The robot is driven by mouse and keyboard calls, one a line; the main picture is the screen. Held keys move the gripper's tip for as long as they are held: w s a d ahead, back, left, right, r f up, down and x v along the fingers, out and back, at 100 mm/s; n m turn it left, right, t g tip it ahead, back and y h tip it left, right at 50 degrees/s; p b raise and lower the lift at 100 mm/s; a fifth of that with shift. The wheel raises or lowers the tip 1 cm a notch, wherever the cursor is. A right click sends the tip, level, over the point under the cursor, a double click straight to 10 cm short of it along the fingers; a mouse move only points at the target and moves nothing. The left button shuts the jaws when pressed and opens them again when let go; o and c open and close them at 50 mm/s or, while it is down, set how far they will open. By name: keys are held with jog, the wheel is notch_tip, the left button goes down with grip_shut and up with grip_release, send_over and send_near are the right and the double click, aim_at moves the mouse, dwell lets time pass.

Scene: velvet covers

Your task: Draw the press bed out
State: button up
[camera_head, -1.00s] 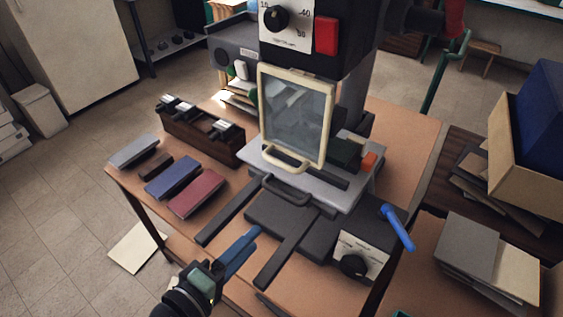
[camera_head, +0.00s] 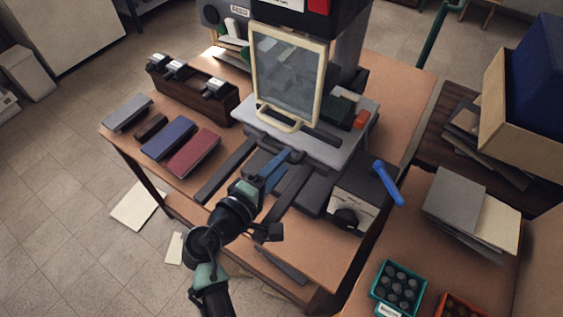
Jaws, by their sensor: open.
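The press bed (camera_head: 337,149) is a light grey plate under the press head, with two dark rails (camera_head: 226,172) running forward from it. Its dark front handle is mostly hidden behind my fingers. A cream-framed clear guard (camera_head: 289,78) stands upright over the bed's front, with a cream handle at its bottom. My gripper (camera_head: 284,163) has blue fingers, is open, and is at the bed's front edge by the dark handle. I cannot tell whether the fingers touch or straddle the handle.
A control box with a dial (camera_head: 352,203) and a blue lever (camera_head: 388,183) stand right of the rails. Grey, blue and red books (camera_head: 193,153) lie left on the table, near a wooden tool box (camera_head: 197,95). A green crate (camera_head: 398,287) is at the lower right.

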jog(key=shift+w+d+f, duration=0.1)
jog(key=shift+w+d, duration=0.15)
jog(key=shift+w, duration=0.1)
jog(key=shift+c, duration=0.3)
grip_shut()
dwell(1.0)
